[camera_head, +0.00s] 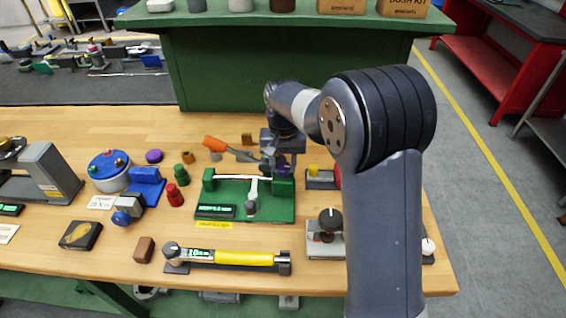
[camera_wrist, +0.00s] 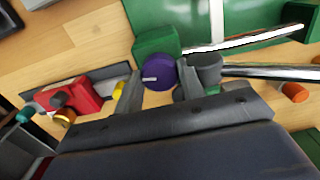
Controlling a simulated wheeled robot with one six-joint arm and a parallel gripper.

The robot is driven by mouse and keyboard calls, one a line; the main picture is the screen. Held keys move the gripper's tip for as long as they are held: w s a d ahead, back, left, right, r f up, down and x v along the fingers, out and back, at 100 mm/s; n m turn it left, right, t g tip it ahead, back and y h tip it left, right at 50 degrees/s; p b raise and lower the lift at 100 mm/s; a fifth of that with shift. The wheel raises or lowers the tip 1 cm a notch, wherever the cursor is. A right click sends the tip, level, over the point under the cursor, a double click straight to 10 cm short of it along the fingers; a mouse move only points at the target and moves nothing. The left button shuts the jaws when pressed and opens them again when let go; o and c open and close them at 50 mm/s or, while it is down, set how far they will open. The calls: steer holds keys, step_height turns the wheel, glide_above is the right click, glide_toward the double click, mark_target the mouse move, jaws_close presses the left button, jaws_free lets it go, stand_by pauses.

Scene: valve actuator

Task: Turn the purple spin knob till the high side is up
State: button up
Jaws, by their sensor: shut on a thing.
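The purple spin knob (camera_wrist: 158,74) shows in the wrist view as a round face with a short white mark, set at the end of a green fixture (camera_wrist: 154,40). In the head view the green fixture (camera_head: 275,211) stands on the bench, with a display at its front left; a bit of purple (camera_head: 285,170) shows under my wrist at its right end. My gripper (camera_wrist: 160,88) has a finger on each side of the knob and is shut on it. In the head view my arm hides much of the knob.
Shiny rods (camera_wrist: 265,72) run right of the knob in the wrist view, and a red block (camera_wrist: 78,99) lies left. In the head view an orange-handled tool (camera_head: 216,144) lies behind the fixture, and a yellow torque wrench (camera_head: 240,258) lies in front. The bench is cluttered at left.

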mark_target(283, 166)
steer(key=o, duration=1)
step_height(283, 166, up, 11)
steer(key=shift+b, duration=0.35)
